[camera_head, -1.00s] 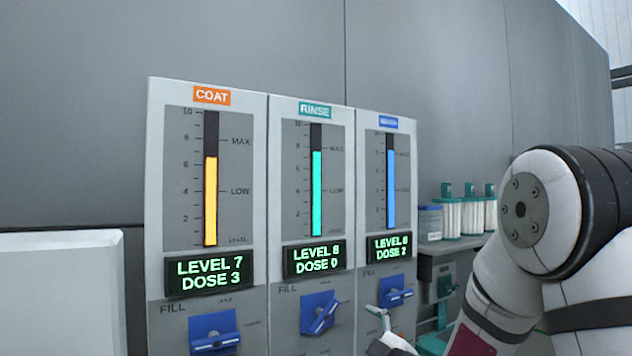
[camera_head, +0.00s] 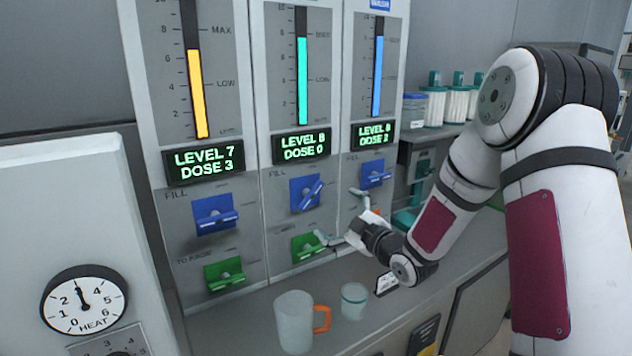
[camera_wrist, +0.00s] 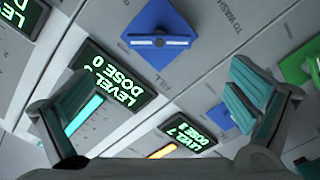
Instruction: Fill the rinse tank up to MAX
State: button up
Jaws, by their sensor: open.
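The middle panel is the rinse tank, with a teal level bar (camera_head: 302,80) whose top stands about at the MAX mark. Its display (camera_head: 301,146) reads LEVEL 8, DOSE 0. Its blue FILL valve (camera_head: 306,193) has its handle turned diagonally; the valve also shows at the top of the wrist view (camera_wrist: 160,35). Below it is a green valve (camera_head: 306,246), partly behind a fingertip. My gripper (camera_head: 340,215) is open and empty, its fingers apart in front of the rinse and wash panels, to the right of the rinse FILL valve. In the wrist view my gripper (camera_wrist: 150,110) faces the panels.
The coat panel (camera_head: 205,160) at left reads LEVEL 7, DOSE 3. The wash panel (camera_head: 374,134) at right reads LEVEL 8, DOSE 2. A mug with an orange handle (camera_head: 294,322) and a small cup (camera_head: 354,301) stand on the counter below. A heat dial (camera_head: 84,300) is at lower left.

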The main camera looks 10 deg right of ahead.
aim_at(313, 196)
jog(key=p+x, duration=0.4)
jog(key=x, duration=0.7)
jog(key=shift+w+p, duration=0.1)
jog(key=shift+p, duration=0.2)
jog(key=shift+c, duration=0.6)
jog(key=c, duration=1)
